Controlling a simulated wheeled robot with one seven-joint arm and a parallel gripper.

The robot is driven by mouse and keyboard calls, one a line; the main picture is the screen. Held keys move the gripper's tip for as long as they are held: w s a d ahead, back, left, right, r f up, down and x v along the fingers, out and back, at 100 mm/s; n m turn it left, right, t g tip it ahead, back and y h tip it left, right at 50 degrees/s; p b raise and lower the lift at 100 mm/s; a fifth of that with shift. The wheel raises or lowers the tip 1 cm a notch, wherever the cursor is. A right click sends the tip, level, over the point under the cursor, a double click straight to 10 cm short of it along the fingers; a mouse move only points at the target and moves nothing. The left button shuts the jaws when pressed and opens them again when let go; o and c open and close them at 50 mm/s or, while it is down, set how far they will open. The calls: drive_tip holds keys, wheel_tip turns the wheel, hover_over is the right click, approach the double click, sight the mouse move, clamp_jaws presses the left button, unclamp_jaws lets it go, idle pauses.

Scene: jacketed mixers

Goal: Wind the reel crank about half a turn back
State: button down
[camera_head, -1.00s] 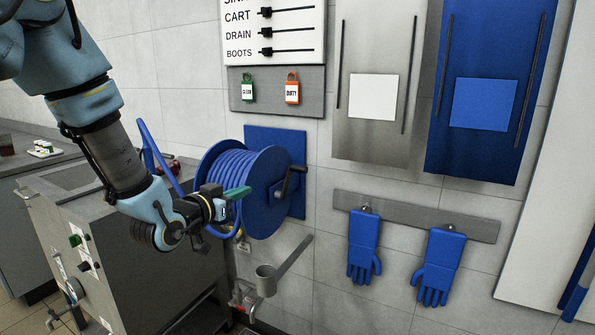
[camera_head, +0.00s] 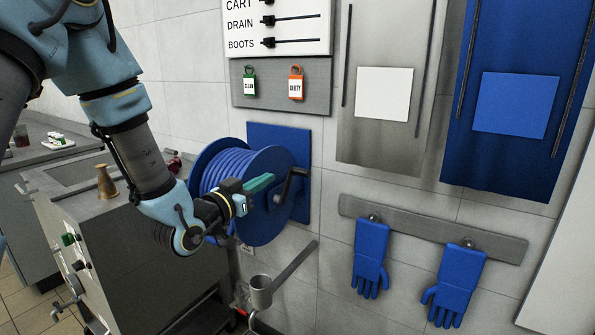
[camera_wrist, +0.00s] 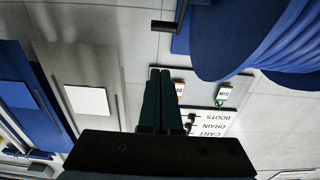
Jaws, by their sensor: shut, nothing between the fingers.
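The blue hose reel (camera_head: 262,185) is mounted on the wall on a blue plate, with blue hose wound on its drum. Its dark crank (camera_head: 288,184) sticks out on the right side, with the handle end up. My gripper (camera_head: 268,180) is shut and empty, its green fingers in front of the reel's flange and just left of the crank. In the wrist view the shut fingers (camera_wrist: 160,80) point at the wall, with the reel (camera_wrist: 245,40) at the upper right and the dark crank (camera_wrist: 172,28) at the top.
A steel funnel-like cup (camera_head: 261,292) on an arm is below the reel. Blue gloves (camera_head: 371,258) hang from a rail at right. Tags hang on a board (camera_head: 325,95) above. A steel machine (camera_head: 125,235) stands at left under my arm.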

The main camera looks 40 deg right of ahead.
drive_tip(key=p, duration=0.5)
approach(301, 171)
drive_tip(key=w+d+r, duration=0.1)
drive_tip(key=d+r, duration=0.3)
drive_tip(key=shift+w+d+f, duration=0.3)
drive_tip(key=shift+d+f, duration=0.2)
drive_tip(key=shift+f, duration=0.35)
drive_tip(key=shift+w+d+f+p, duration=0.2)
drive_tip(key=shift+d+f+p, duration=0.25)
drive_tip(key=shift+d+f, duration=0.2)
drive_tip(key=shift+d+f+b, duration=0.15)
drive_tip(key=shift+d+b, duration=0.2)
drive_tip(key=shift+b, duration=0.65)
